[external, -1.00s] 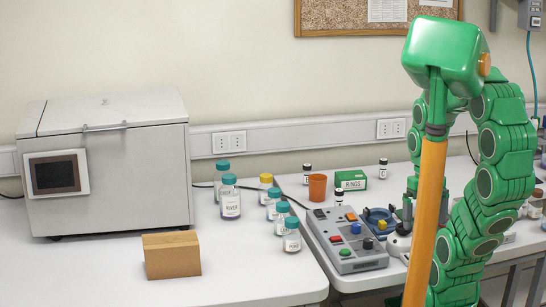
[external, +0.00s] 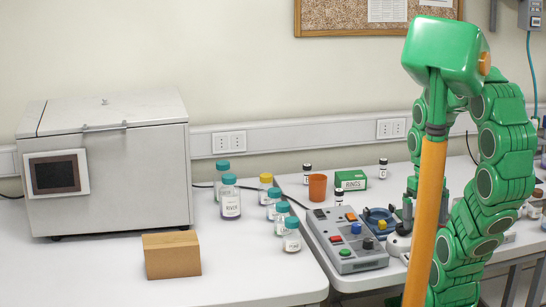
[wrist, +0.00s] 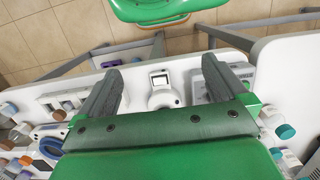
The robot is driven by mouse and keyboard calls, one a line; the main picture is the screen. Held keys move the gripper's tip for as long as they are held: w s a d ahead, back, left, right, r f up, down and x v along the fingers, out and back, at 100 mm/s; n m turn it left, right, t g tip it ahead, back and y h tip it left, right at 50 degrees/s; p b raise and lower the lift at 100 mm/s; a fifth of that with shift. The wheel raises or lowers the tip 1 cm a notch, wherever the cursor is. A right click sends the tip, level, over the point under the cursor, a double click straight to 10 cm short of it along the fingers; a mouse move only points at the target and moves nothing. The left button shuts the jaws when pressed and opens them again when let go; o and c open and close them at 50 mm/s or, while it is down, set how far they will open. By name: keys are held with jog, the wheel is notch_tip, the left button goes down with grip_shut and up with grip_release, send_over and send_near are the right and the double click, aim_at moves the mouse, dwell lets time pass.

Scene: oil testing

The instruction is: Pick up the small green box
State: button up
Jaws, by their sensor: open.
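The small green box (external: 351,180) has a white label reading "RINGS" and sits on the right-hand table, behind the grey control panel. I cannot make it out in the wrist view. My gripper (wrist: 158,72) points down with its two dark fingers wide apart and nothing held between them. Below the fingers the wrist view shows a white device (wrist: 161,84) with a small screen. In the external view my gripper is to the right of the green box, partly hidden by my arm.
An orange cup (external: 317,187) stands left of the green box, with small dark vials (external: 383,168) around it. The grey control panel (external: 345,240) and a blue device (external: 379,220) lie in front. Teal-capped bottles (external: 230,202), a wooden block (external: 171,255) and a large grey machine (external: 106,165) are further left.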

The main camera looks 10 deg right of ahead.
jog(key=w+a+r+m+y, duration=0.2)
jog(key=w+a, duration=0.2)
jog(key=w, duration=0.5)
jog(key=w+a+r+m+y, duration=0.2)
jog(key=w+a+y, duration=0.15)
jog(key=w, duration=0.65)
jog(key=m+t+y, duration=0.4)
jog(key=m+y, duration=0.3)
jog(key=m, duration=0.4)
send_over(358, 175)
jog(key=s, duration=0.5)
notch_tip(358, 175, down, 10)
jog(key=w+d+f+m, duration=0.2)
jog(key=d+f, duration=0.1)
jog(key=w+d+f+m+t, duration=0.1)
jog(key=d+f, duration=0.1)
jog(key=shift+w+d, duration=0.2)
jog(key=shift+w, duration=0.15)
jog(key=shift+d+f+x, duration=0.1)
jog(key=shift+f+x, duration=0.05)
jog(key=shift+x, duration=1.15)
jog(key=shift+d+f+x, duration=0.1)
jog(key=shift+x, duration=1.15)
jog(key=shift+d+f+x, duration=0.1)
jog(key=shift+f+x, duration=0.05)
jog(key=shift+x, duration=1.15)
jog(key=shift+w+a, duration=0.1)
jog(key=c, duration=0.9)
jog(key=shift+o, duration=0.2)
